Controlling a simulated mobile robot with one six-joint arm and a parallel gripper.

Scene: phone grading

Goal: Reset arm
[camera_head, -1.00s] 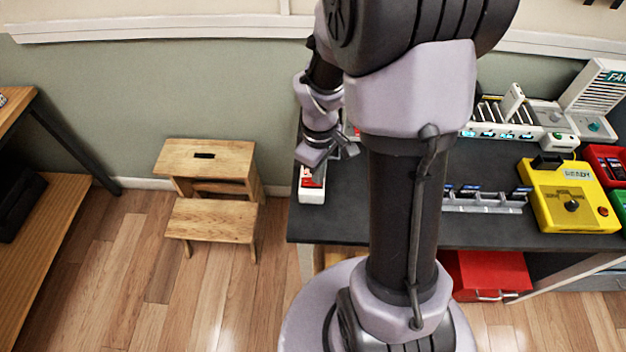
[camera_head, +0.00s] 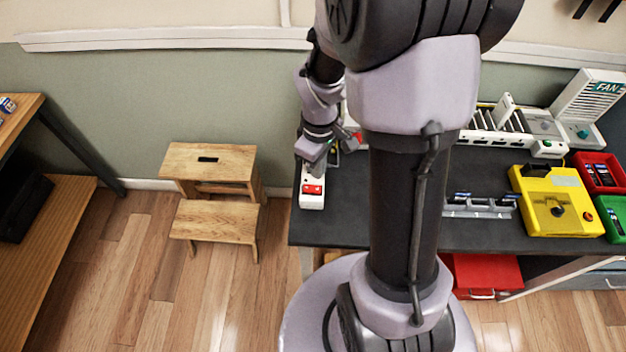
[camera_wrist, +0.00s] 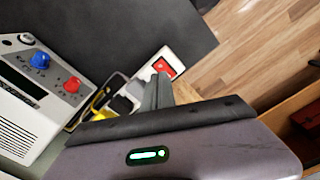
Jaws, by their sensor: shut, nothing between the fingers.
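My arm hangs over the left part of the dark workbench (camera_head: 345,215) in the head view, with its column in the middle of the picture. My gripper (camera_head: 325,163) points down beside a white power strip (camera_head: 311,203) with a red switch at the bench's left end. In the wrist view, the shut, empty fingers (camera_wrist: 159,88) lie close to the power strip, whose red switch (camera_wrist: 165,69) shows just past the tips. Contact cannot be told. The arm hides part of the bench.
A yellow box (camera_head: 565,205), red and green bins (camera_head: 600,172), a white slotted rack (camera_head: 490,130) and a fan unit (camera_head: 590,95) stand on the right. A wooden step stool (camera_head: 212,215) is left of the bench. The wrist view shows a white device with blue and red knobs (camera_wrist: 40,60).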

